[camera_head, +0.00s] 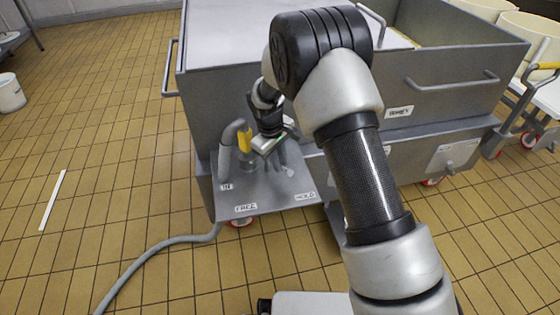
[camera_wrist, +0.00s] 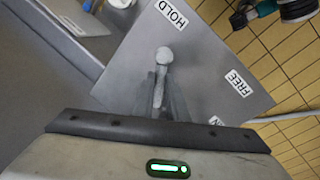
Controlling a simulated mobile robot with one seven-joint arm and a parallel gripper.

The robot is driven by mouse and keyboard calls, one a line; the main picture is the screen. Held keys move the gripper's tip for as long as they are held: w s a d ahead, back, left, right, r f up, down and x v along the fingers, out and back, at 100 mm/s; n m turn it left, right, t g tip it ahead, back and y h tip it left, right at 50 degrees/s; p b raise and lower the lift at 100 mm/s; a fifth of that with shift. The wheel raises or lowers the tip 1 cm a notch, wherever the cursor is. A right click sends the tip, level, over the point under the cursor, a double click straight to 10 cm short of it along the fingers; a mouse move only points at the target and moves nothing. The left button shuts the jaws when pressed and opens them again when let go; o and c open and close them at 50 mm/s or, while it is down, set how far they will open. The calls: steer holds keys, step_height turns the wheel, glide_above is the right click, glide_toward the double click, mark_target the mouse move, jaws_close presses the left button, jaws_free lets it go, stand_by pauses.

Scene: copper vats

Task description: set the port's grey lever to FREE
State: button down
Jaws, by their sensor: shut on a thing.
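The port's grey plate (camera_head: 262,190) sticks out at the foot of the steel vat, with a FREE label (camera_head: 245,208) at its front left and a HOLD label (camera_head: 305,196) to the right. In the wrist view, the grey lever (camera_wrist: 164,56) stands between the fingers of my gripper (camera_wrist: 160,98), its rounded end pointing toward the HOLD label (camera_wrist: 172,14). The FREE label (camera_wrist: 239,83) is off to its right. My gripper (camera_head: 280,158) is shut on the lever over the plate. Its lower part is hidden by my wrist.
A grey hose (camera_head: 165,243) runs from the port across the tiled floor. A yellow-handled fitting (camera_head: 245,140) stands just left of my gripper. The steel vat (camera_head: 230,95) rises behind. A white bucket (camera_head: 10,95) is far left; the left floor is mostly clear.

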steer(key=m, duration=0.1)
steer(key=s+a+m, duration=0.1)
steer(key=m, duration=0.1)
steer(key=shift+a, duration=0.3)
steer(key=shift+s+a+m+g+h+p, duration=0.1)
steer(key=shift+a+m+g+h+p, duration=0.2)
steer(key=shift+m, duration=0.45)
steer(key=shift+s+a+m+g+y, duration=0.15)
steer(key=shift+a+m, duration=0.2)
steer(key=shift+m, duration=0.35)
steer(key=shift+s+a+m+g+h+p, duration=0.15)
steer(key=shift+a+m+h, duration=0.15)
steer(key=shift+m, duration=0.45)
steer(key=shift+a, duration=0.1)
steer(key=c, duration=1.7)
jaws_free()
steer(key=shift+c, duration=0.2)
steer(key=shift+r, duration=0.15)
steer(key=p+v, duration=0.4)
steer(key=v, duration=1.3)
